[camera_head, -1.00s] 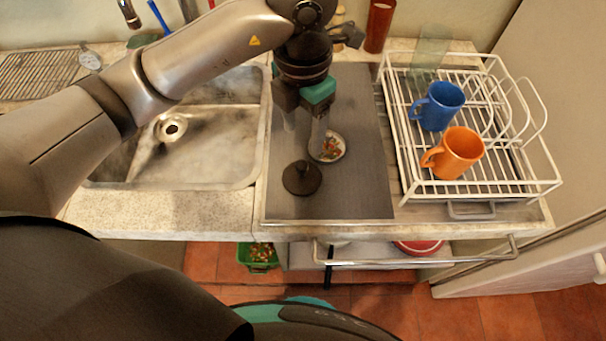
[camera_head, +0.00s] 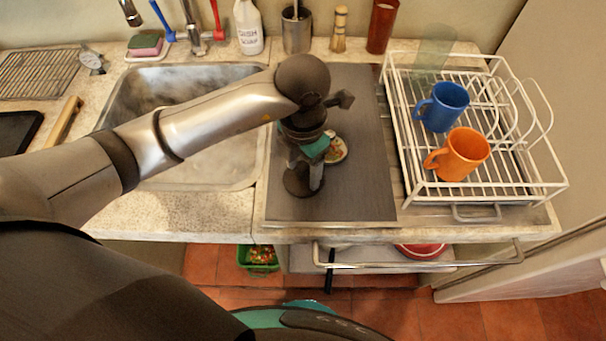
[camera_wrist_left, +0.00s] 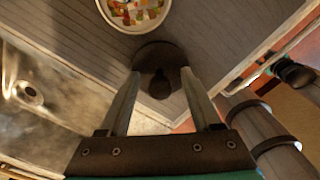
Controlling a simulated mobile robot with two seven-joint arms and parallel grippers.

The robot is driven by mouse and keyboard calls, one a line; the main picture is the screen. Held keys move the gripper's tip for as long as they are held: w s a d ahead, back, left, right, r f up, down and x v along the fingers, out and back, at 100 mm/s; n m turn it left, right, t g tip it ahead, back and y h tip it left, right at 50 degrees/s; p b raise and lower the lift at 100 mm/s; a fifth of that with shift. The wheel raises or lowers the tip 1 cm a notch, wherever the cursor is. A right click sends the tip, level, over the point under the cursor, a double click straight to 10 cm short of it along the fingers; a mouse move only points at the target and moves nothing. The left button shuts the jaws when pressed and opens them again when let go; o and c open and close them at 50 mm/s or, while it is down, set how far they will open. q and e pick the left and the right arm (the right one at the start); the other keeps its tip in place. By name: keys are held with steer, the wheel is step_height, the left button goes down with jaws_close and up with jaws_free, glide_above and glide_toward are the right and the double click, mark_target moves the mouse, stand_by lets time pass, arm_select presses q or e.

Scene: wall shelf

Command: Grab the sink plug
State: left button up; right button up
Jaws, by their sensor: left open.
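The sink plug (camera_head: 294,183) is a dark round disc with a knob on top. It lies on the grey ribbed mat (camera_head: 350,195), near the mat's front left. In the left wrist view the plug (camera_wrist_left: 158,58) shows just beyond the fingertips, with its knob pointing down between them. My left gripper (camera_head: 308,188) is over the plug and hides part of it. In the left wrist view the left gripper (camera_wrist_left: 163,85) is open, one finger on each side of the knob. I cannot tell whether the fingers touch the plug. My right gripper is not in view.
A small patterned dish (camera_head: 337,149) lies just behind the gripper, also in the left wrist view (camera_wrist_left: 134,12). The sink (camera_head: 215,170) is to the left. A white dish rack (camera_head: 500,187) with a blue mug (camera_head: 443,107) and an orange mug (camera_head: 459,154) stands right.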

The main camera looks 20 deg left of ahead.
arm_select(q)
jaws_close()
stand_by(0.4)
